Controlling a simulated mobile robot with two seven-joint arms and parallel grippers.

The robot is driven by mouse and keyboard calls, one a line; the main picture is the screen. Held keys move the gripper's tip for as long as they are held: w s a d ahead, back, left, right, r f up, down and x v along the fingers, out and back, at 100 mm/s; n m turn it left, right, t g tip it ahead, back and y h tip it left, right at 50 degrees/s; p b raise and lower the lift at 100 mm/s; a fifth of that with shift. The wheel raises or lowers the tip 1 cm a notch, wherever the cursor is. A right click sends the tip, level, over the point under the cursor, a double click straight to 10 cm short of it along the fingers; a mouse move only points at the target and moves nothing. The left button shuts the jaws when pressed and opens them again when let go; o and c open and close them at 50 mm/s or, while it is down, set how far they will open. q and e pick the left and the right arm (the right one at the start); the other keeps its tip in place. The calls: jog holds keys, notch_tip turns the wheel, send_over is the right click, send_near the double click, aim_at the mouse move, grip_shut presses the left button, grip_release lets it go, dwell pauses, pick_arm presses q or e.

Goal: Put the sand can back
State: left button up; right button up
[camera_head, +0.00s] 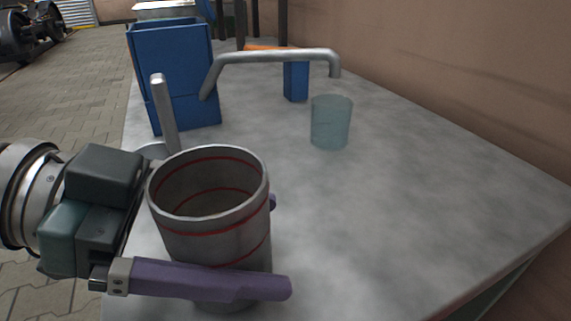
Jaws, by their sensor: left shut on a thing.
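The grey metal can with red bands (222,240) is at the lower left, over the near part of the grey tabletop. It is upright, open at the top, and looks empty inside. My left gripper (268,246) is shut around it, one purple finger across the front and the other mostly hidden behind. The can's base is partly hidden by the front finger, so I cannot tell whether it touches the table. My right gripper is not in view.
A grey upright rod (163,112) and a bent grey pipe (275,56) stand behind the can. A blue bin (180,95), a small blue block (296,82) and a translucent cup (331,124) are farther back. The grey tabletop (420,200) is clear at right, beside a brown wall (470,70).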

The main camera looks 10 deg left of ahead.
pick_arm(q)
jog(key=shift+f, duration=0.2)
jog(key=o, duration=1.1)
jog(key=shift+r, duration=0.25)
jog(key=p+v, duration=0.2)
jog(key=v, duration=1)
